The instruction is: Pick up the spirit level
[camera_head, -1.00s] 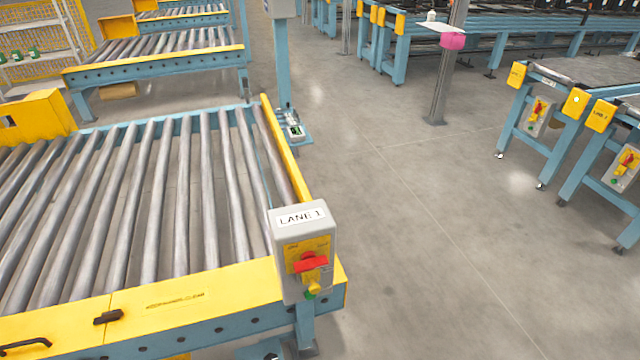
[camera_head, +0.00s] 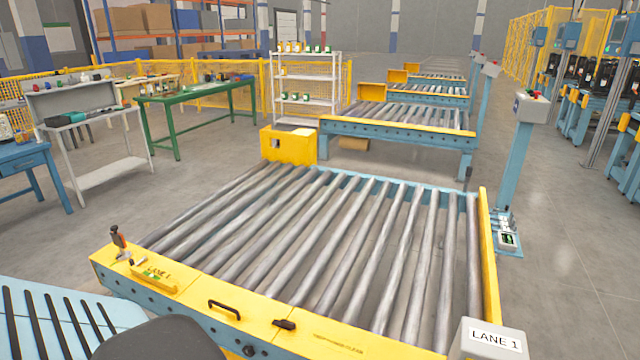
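A small yellow bar with a green spot (camera_head: 154,279), which looks like the spirit level, lies on the yellow front rail of the roller conveyor (camera_head: 390,349), near its left end. It is small in the head view, so its details are hard to make out. Neither of my grippers shows in the view.
A tool with a brown handle (camera_head: 118,238) stands beside the bar on the rail. A black handle (camera_head: 224,309) and a dark latch (camera_head: 285,324) are farther right. A grey LANE 1 box (camera_head: 490,341) is at the front right corner. A blue slotted surface (camera_head: 60,318) fills the lower left.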

